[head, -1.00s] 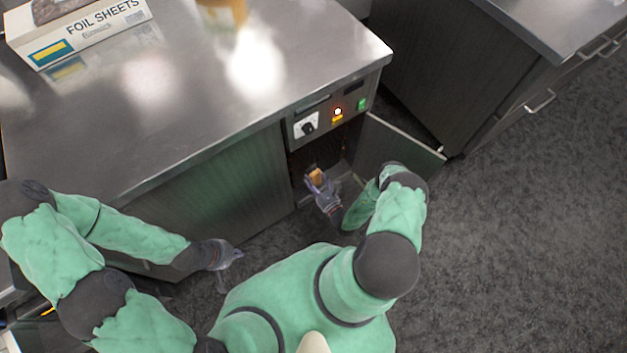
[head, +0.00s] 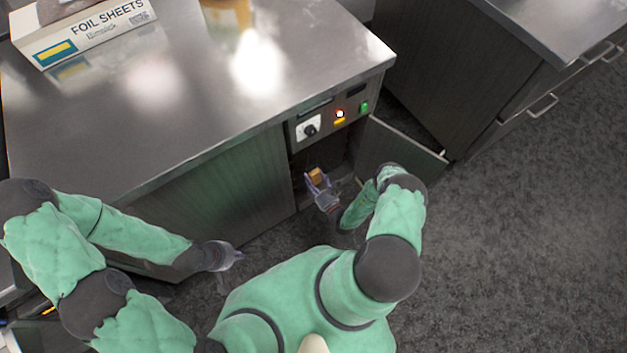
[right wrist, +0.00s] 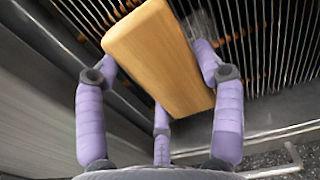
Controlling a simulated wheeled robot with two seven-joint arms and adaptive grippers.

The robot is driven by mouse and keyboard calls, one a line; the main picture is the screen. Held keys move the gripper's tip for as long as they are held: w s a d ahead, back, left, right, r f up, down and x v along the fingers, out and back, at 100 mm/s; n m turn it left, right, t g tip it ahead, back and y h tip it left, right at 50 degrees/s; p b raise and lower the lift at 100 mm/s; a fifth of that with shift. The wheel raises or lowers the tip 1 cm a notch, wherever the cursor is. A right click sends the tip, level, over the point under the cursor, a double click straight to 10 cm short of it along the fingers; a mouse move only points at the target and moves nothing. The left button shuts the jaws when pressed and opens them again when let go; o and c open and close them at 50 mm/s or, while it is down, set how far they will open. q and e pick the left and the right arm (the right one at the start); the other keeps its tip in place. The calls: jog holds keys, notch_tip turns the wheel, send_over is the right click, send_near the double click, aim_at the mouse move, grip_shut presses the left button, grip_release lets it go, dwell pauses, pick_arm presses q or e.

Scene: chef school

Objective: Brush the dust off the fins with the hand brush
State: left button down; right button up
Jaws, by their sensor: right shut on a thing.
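The hand brush shows as a light wooden block (right wrist: 160,55) in the right wrist view and as a small orange-brown block (head: 316,175) in the head view. My right gripper (head: 318,182) is shut on it, with purple fingers around its sides, inside the open cabinet bay. The fins (right wrist: 262,45) are a row of thin metal bars behind the brush in the right wrist view, with orange-brown patches among them. A greyish patch beside the block may be bristles; contact with the fins cannot be told. My left gripper (head: 234,268) hangs open and empty before the cabinet.
A control panel (head: 330,120) with a knob and lit lamp is above the bay. The steel counter (head: 190,85) overhangs it. Carpeted floor (head: 520,230) is clear at right.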

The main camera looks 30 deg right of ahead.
jog(key=shift+w, duration=0.15)
jog(key=d, duration=0.4)
jog(key=shift+w, duration=0.2)
jog(key=shift+a, duration=1.15)
jog(key=shift+a+r, duration=0.1)
jog(key=shift+a, duration=0.85)
jog(key=shift+c, duration=0.9)
jog(key=shift+s+d, duration=0.15)
jog(key=shift+s, duration=1.35)
jog(key=shift+s+d, duration=0.15)
jog(key=shift+s, duration=1.35)
